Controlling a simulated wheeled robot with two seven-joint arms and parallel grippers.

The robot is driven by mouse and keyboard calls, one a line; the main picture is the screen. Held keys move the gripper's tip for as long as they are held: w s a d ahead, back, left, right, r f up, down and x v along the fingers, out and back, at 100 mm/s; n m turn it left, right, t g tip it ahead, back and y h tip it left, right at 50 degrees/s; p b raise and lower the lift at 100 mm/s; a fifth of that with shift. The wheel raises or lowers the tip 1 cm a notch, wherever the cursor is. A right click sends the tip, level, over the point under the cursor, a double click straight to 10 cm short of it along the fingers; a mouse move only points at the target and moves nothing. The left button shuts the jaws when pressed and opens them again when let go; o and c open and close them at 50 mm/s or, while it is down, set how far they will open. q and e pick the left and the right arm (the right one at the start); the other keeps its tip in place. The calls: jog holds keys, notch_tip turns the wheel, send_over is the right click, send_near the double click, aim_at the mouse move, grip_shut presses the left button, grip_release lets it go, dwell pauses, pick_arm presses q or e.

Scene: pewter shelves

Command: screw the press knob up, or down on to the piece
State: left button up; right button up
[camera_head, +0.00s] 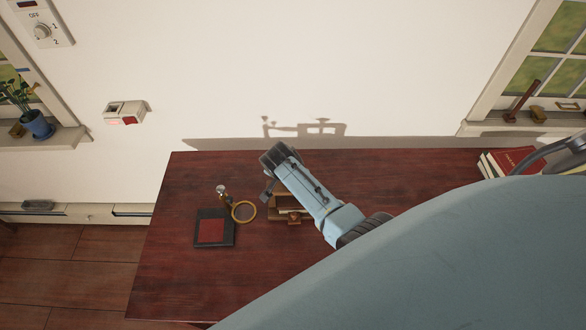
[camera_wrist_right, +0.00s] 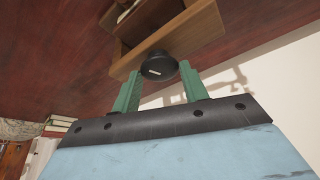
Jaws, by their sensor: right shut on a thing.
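The wooden press (camera_head: 278,214) stands on the dark red table, partly hidden by my right arm. In the right wrist view its wooden beam (camera_wrist_right: 195,32) crosses the top. The round black knob (camera_wrist_right: 158,67) with a pale mark sits against the beam, between the green fingers of my right gripper (camera_wrist_right: 158,76). The gripper is shut on the knob. A pale piece of something shows inside the press frame, too small to make out. My left gripper is not in view.
A dark pad with a red top (camera_head: 211,232), a brass ring (camera_head: 243,211) and a small metal-topped object (camera_head: 222,192) lie left of the press. The front left of the table is clear. A wall rises behind.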

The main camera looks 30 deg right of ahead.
jog(key=shift+w+m+g, duration=0.1)
jog(key=shift+m+g, duration=0.2)
jog(key=shift+m, duration=0.5)
jog(key=o, duration=1)
jog(key=shift+a+r, duration=0.1)
jog(key=shift+r, duration=0.05)
jog(key=v, duration=1.3)
jog(key=shift+a, duration=0.2)
